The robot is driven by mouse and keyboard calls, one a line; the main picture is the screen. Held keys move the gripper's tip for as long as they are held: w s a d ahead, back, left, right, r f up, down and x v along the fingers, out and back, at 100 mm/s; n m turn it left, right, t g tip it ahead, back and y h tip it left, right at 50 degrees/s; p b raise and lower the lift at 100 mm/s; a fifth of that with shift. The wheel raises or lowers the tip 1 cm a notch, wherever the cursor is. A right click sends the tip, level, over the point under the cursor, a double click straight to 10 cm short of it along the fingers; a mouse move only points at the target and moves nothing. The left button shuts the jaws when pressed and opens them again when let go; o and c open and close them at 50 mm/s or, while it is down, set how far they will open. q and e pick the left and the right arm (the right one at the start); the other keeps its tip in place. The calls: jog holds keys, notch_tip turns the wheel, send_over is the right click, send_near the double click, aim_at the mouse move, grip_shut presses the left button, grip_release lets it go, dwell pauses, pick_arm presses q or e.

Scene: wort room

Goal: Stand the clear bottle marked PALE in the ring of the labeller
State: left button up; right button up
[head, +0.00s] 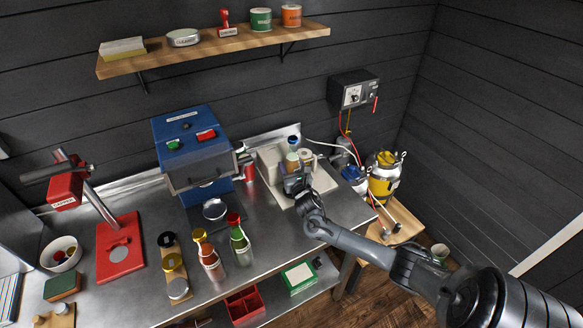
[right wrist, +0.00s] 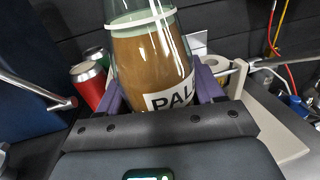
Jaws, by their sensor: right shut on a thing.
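The clear bottle marked PALE (right wrist: 150,65) is full of amber-brown liquid and fills the middle of the right wrist view. Its white label reads "PAL", the rest being cut off by a finger. My right gripper (right wrist: 165,105) is shut on its body; in the head view the gripper (head: 296,183) is over the beige labeller (head: 322,182) at the back of the bench. The bottle (head: 292,159) looks roughly upright there. The labeller's beige frame (right wrist: 262,120) shows right of the bottle. Bottle base and ring are hidden, so I cannot tell whether it stands in the ring. My left gripper is out of view.
A blue machine (head: 192,150) stands left of the labeller, with a red can (right wrist: 88,84) between them. Gold-capped (head: 207,255) and red-capped (head: 239,240) bottles stand at the bench front. A red press (head: 118,245) is at left. Hoses and a yellow vessel (head: 383,178) are at right.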

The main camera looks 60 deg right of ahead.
dwell(0.3)
jog(key=shift+f, duration=0.3)
dwell(0.4)
jog(key=shift+f, duration=0.15)
dwell(0.5)
jog(key=shift+f, duration=0.3)
dwell(0.5)
jog(key=shift+f, duration=0.25)
dwell(0.5)
jog(key=shift+f, duration=0.35)
dwell(0.4)
